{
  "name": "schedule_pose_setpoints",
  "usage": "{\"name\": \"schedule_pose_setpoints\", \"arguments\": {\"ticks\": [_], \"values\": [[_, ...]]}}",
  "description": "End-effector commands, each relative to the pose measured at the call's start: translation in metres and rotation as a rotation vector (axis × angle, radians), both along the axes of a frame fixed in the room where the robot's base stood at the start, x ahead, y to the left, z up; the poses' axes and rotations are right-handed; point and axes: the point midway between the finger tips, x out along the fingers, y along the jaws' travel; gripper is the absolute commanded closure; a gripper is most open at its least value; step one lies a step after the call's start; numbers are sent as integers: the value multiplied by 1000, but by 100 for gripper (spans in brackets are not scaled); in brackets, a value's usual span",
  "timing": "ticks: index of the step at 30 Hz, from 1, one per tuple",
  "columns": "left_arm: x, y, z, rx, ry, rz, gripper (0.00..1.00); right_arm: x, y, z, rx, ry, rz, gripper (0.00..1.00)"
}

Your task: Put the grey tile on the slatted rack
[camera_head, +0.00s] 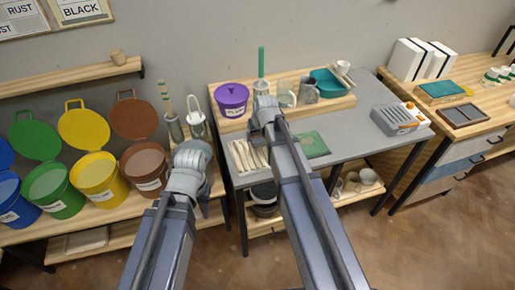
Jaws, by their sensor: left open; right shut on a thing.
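The slatted rack (238,155), with pale slats, lies on the grey tabletop at its front left, partly covered by my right arm. My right gripper (275,153) is beside the rack, mostly hidden under its own wrist and arm. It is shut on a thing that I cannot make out. My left gripper (204,208) is open, low at the left of the table, mostly hidden below its wrist. I cannot pick out the grey tile; it may be hidden by my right arm.
A green mat (315,145) lies right of my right arm. Behind it, a raised shelf carries a purple tub (231,98), mugs (309,88) and a teal basin (328,82). A grey slotted box (396,119) stands at the right. Glaze buckets (98,178) stand left.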

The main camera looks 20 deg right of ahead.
Motion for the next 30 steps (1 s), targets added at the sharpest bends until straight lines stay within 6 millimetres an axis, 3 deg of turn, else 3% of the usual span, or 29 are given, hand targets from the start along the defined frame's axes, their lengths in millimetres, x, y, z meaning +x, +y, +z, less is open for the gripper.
{"name": "schedule_pose_setpoints", "arguments": {"ticks": [5,15,28,29,30], "values": [[0,0,-3,0,0,0,50,0,0,-3,0,0,0,95],[0,0,-39,0,0,0,50,0,0,-39,0,0,0,95],[0,0,-41,0,0,0,50,0,0,-41,0,0,0,95],[0,0,-40,0,0,0,50,0,0,-40,0,0,0,30],[0,0,-39,0,0,0,50,0,0,-39,0,0,0,26]]}}
